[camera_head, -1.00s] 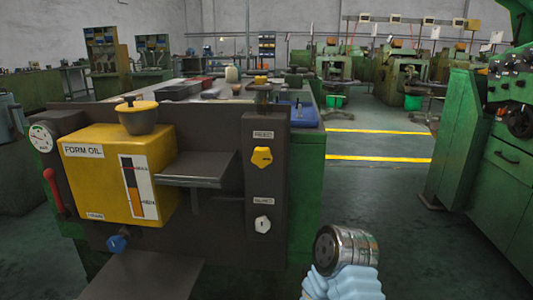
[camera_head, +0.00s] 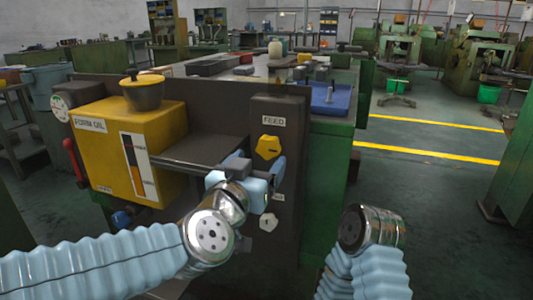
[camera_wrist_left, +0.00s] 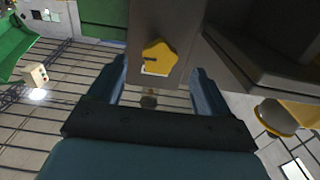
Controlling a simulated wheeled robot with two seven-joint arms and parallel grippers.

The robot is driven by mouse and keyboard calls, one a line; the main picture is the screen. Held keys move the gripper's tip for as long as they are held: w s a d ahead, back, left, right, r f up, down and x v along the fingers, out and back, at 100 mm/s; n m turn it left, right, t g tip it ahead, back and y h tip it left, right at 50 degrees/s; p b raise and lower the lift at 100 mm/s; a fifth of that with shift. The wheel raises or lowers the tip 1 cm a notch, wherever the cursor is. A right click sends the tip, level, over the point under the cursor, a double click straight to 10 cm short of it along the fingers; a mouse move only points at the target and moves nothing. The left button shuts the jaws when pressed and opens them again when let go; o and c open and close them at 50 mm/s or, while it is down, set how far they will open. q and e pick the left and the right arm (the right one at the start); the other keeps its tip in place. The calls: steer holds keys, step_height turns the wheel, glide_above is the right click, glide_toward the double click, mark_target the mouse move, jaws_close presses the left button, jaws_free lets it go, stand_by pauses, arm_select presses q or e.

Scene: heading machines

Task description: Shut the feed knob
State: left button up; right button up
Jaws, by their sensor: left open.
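The feed knob (camera_head: 268,147) is yellow and sits under the FEED label on the dark upright panel (camera_head: 290,110). My left gripper (camera_head: 257,170) is open just below and in front of the knob, its blue fingers apart. In the left wrist view the yellow knob (camera_wrist_left: 158,57) shows beyond and between the open fingers of the left gripper (camera_wrist_left: 160,76); I see no contact. Of my right arm only the wrist and sleeve show at the lower right; its gripper is not in view.
A white knob (camera_head: 268,222) is lower on the panel. A grey shelf (camera_head: 190,152) juts out left of my left gripper. A yellow FORM OIL tank (camera_head: 105,150) and red lever (camera_head: 72,160) stand further left. Open floor (camera_head: 415,200) lies to the right.

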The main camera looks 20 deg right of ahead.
mark_target(267, 152)
arm_select(q)
steer(key=x, duration=0.5)
steer(key=shift+c, duration=0.2)
steer(key=c, duration=1)
